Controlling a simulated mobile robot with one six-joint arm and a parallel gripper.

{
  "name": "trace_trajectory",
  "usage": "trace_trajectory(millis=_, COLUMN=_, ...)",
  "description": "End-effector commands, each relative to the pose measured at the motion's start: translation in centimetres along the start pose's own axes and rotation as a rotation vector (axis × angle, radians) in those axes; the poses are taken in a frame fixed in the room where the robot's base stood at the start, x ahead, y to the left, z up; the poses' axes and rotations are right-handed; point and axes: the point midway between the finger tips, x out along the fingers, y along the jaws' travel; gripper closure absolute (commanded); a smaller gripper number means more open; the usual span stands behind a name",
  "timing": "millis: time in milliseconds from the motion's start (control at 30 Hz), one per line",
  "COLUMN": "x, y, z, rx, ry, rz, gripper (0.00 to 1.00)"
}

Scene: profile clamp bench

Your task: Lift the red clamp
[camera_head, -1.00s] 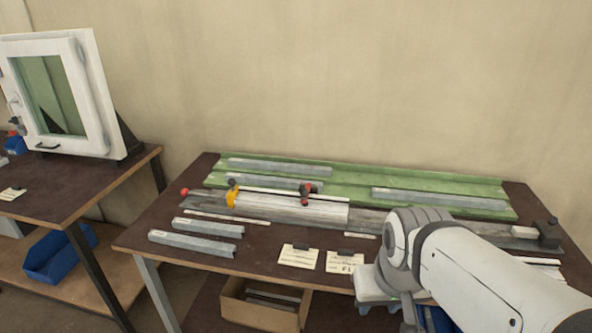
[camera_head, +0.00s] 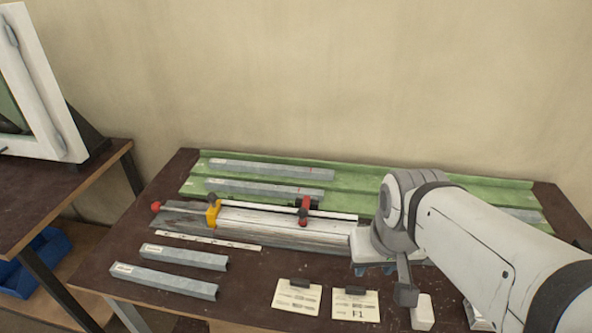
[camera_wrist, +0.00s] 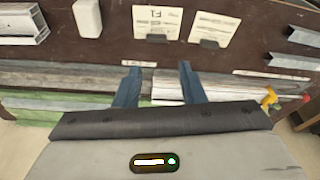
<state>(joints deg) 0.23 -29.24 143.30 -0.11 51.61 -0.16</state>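A bar clamp lies along the grey wooden profile (camera_head: 285,230) on the bench. Its red sliding part (camera_head: 304,209) stands near the middle of a thin pale bar, and its yellow jaw (camera_head: 213,213) is to the left. A red knob (camera_head: 155,207) shows at the far left end. The yellow jaw also shows at the right edge of the wrist view (camera_wrist: 268,98); the red sliding part cannot be made out there. My gripper (camera_wrist: 157,82) is open and empty above the bench, with two blue fingers apart. In the head view it is right of the clamp, mostly hidden by my wrist.
A green tray (camera_head: 355,177) with grey metal profiles lies behind the clamp. Two loose profiles (camera_head: 185,256) (camera_head: 163,281) and a ruler strip (camera_head: 208,240) lie in front. Two paper cards (camera_head: 297,298) (camera_head: 355,305) and a white block (camera_head: 422,312) are near the front edge.

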Motion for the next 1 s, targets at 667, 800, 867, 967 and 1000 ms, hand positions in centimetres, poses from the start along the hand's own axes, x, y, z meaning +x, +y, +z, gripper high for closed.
trace_trajectory(millis=667, x=5.5, y=-5.8, z=-15.8, rx=0.263, ry=-0.126, rz=-0.299, gripper=0.49)
trace_trajectory(millis=800, x=8.1, y=-7.1, z=-19.3, rx=0.336, ry=-0.149, rz=-0.364, gripper=0.49)
trace_trajectory(millis=867, x=9.0, y=-7.4, z=-20.3, rx=0.359, ry=-0.156, rz=-0.383, gripper=0.49)
trace_trajectory(millis=967, x=9.9, y=-7.8, z=-21.4, rx=0.384, ry=-0.161, rz=-0.403, gripper=0.49)
trace_trajectory(millis=1000, x=10.2, y=-7.9, z=-21.7, rx=0.390, ry=-0.163, rz=-0.407, gripper=0.49)
